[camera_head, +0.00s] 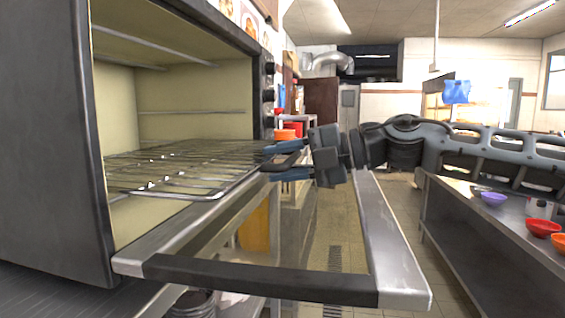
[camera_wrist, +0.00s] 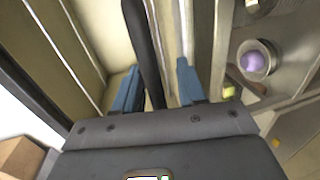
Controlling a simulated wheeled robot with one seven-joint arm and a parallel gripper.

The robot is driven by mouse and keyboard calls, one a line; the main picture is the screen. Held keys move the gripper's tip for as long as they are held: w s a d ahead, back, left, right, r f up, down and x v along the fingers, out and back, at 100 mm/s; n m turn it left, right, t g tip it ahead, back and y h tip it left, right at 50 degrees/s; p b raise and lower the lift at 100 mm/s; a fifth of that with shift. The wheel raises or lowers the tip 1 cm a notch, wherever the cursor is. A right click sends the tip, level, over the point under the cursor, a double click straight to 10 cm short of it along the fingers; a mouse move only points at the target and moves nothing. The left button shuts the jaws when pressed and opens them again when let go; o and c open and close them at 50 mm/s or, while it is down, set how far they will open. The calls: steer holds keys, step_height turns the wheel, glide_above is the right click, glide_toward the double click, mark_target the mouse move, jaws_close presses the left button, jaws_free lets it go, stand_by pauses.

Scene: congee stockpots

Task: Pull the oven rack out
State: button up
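The oven (camera_head: 188,100) stands at the left with its door (camera_head: 388,255) folded down and open. The wire rack (camera_head: 165,187) lies level inside, its front edge near the cavity opening. My gripper (camera_head: 283,160) is at the right, far end of the rack's front edge, above the door. Its two blue fingers are apart, one above the other, with a dark bar between them. In the wrist view the bar (camera_wrist: 146,50) passes between the fingers, close to the left one, with a gap before the right one. Whether it belongs to the rack is unclear.
The door's dark handle (camera_head: 262,280) runs along its outer edge, below the rack. A counter with a purple bowl (camera_head: 493,199) and red bowl (camera_head: 543,228) stands at the right. Open tiled floor (camera_head: 345,215) lies between the oven and the counter.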

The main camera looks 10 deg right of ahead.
steer(key=shift+b+v, duration=0.65)
steer(key=shift+v, duration=3.25)
